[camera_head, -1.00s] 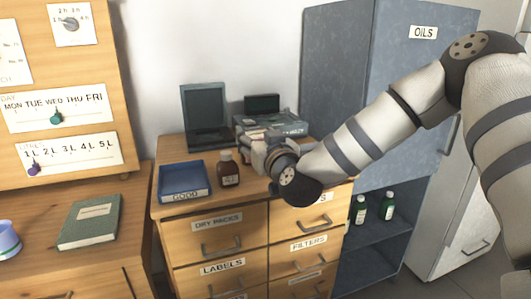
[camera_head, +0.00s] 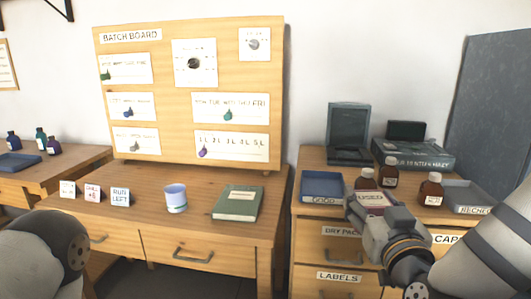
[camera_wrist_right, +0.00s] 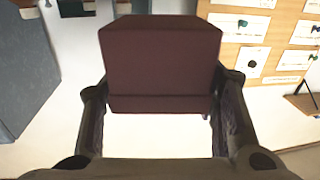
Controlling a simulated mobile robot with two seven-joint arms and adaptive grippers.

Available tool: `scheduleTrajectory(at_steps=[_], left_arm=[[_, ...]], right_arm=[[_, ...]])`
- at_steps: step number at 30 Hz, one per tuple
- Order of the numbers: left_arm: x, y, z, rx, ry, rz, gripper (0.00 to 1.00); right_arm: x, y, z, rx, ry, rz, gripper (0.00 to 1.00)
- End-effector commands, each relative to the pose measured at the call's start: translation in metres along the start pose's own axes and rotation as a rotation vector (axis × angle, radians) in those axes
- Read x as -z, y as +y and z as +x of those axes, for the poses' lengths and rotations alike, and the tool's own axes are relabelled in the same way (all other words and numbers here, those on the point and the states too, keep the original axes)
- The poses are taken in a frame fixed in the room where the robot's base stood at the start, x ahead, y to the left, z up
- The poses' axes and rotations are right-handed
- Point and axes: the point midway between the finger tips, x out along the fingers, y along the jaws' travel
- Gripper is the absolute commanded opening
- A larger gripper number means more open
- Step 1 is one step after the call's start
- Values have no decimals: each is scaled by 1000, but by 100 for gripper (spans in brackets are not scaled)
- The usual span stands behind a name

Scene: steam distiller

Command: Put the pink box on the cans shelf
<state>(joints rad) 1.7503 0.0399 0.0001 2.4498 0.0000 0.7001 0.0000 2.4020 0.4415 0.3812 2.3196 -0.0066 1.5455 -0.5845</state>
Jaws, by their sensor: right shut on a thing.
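The pink box (camera_wrist_right: 160,62) is held in my right gripper (camera_wrist_right: 160,100) and looks dark maroon in the right wrist view, with one finger along each side. My left gripper is out of view; only part of my left arm shows at the lower left. I see no shelf labelled for cans.
The drawer cabinet carries a blue tray (camera_head: 322,186), brown bottles (camera_head: 431,188), a grey recheck tray (camera_head: 480,195) and a flat labelled box (camera_head: 425,154). A desk with a cup (camera_head: 176,198) and green book (camera_head: 237,203) stands left, below the batch board (camera_head: 190,85). A grey-blue cabinet (camera_head: 495,110) is at right.

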Motion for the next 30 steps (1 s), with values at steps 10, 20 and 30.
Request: scheduleTrajectory(at_steps=[10, 20, 30], left_arm=[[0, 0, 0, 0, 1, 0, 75], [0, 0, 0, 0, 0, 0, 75], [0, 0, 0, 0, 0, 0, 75]], right_arm=[[-12, -29, -50, 67, 1, 15, 15], [-12, -29, -49, 66, 2, 11, 15], [-12, -28, -49, 64, 2, 14, 15]])
